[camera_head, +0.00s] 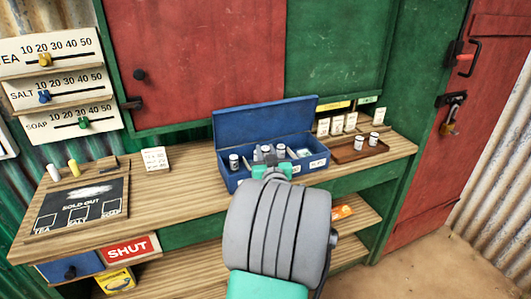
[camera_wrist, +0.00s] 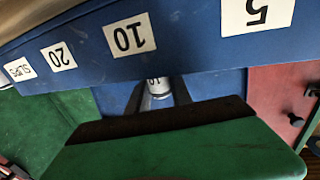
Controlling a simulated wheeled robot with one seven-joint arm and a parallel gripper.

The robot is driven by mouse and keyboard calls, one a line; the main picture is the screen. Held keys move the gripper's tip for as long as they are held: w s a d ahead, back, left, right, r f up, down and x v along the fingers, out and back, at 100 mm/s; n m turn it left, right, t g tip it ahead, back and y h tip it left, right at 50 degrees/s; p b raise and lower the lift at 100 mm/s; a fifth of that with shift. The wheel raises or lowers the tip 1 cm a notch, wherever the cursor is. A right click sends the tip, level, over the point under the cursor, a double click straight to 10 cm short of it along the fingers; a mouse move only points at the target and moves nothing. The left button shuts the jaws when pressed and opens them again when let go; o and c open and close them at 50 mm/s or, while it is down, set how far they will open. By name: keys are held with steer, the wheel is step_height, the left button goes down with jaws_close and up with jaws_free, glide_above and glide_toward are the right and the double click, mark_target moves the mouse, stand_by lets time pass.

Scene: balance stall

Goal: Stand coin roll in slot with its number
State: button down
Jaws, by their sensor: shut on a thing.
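The open blue box (camera_head: 240,180) stands on the counter. In the wrist view, its upside-down front wall (camera_wrist: 200,42) bears the labels 5, 10, 20 and SLIPS. My gripper (camera_head: 270,163) reaches over the box front in the head view. Its dark fingers (camera_wrist: 158,92) are shut on a white coin roll (camera_wrist: 158,86) marked, as far as I can read, 10. The held roll is behind the front wall at the 10 label; its far end is hidden by the wall. Another roll (camera_head: 234,162) stands at the box's left end, and pale rolls (camera_head: 258,155) show behind my gripper.
A brown tray (camera_head: 345,156) with two upright rolls (camera_head: 360,142) is right of the box. Number cards (camera_head: 337,124) stand behind it. A SOLD OUT board (camera_head: 80,205) and small sticks (camera_head: 73,168) are left. Counter between board and box is mostly clear.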

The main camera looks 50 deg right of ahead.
steer(key=c, duration=1.1)
jaws_free()
steer(key=shift+c, duration=0.2)
